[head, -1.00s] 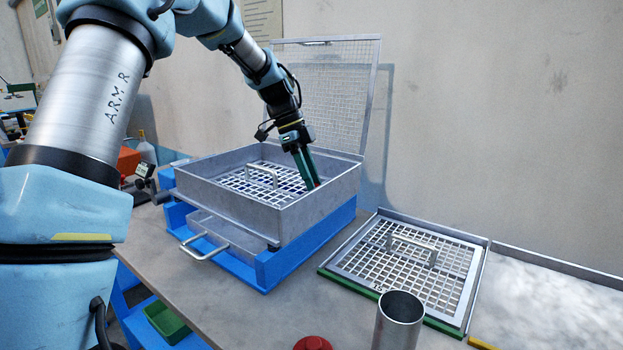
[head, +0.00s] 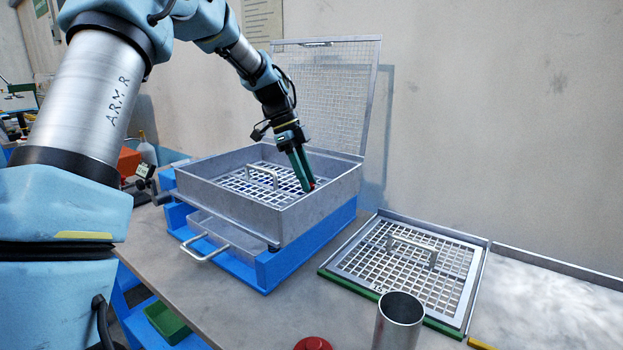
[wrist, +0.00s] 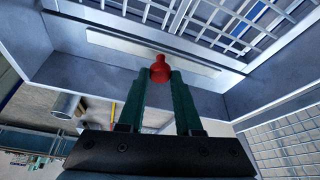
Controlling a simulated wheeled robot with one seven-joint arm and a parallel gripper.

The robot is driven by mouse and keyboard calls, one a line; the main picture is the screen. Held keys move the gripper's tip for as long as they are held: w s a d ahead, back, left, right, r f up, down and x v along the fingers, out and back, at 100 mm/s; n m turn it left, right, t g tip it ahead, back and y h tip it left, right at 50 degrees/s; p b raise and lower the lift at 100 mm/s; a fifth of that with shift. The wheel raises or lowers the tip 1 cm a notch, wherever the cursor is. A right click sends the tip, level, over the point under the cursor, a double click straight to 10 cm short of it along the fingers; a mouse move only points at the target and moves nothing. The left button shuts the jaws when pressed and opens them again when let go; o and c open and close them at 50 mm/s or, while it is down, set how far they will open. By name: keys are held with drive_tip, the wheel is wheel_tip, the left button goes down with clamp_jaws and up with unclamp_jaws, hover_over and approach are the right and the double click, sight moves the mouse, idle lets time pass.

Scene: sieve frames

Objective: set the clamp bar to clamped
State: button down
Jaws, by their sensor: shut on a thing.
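The clamp bar (wrist: 115,45) shows in the wrist view as a pale strip along the inside wall of the grey metal box (head: 318,212). A red knob (wrist: 159,68) stands at its middle, and a little red also shows at my fingertips in the head view. My gripper (head: 308,188) reaches down into the right side of the box, and its green fingers are shut on the red knob. A white grid frame (head: 237,185) with a handle lies inside the box, beside the bar. The bar itself is hidden in the head view by the near wall.
The box sits on a blue stand (head: 268,272) with a front drawer handle (head: 205,252). Its mesh lid (head: 335,90) stands open against the wall. A second grid frame (head: 405,285) lies to the right. A metal cup (head: 399,325) and a red object (head: 313,343) stand in front.

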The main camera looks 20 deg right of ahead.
drive_tip(key=shift+w+a, duration=0.35)
drive_tip(key=shift+w, duration=0.3)
drive_tip(key=shift+w+a, duration=0.35)
drive_tip(key=shift+w, duration=0.3)
drive_tip(key=c, duration=0.6)
unclamp_jaws()
drive_tip(key=shift+r, duration=0.1)
drive_tip(key=b+v, duration=0.1)
drive_tip(key=v, duration=0.9)
drive_tip(key=shift+a+r+b, duration=0.1)
drive_tip(key=shift+r+b, duration=0.2)
drive_tip(key=shift+b, duration=0.1)
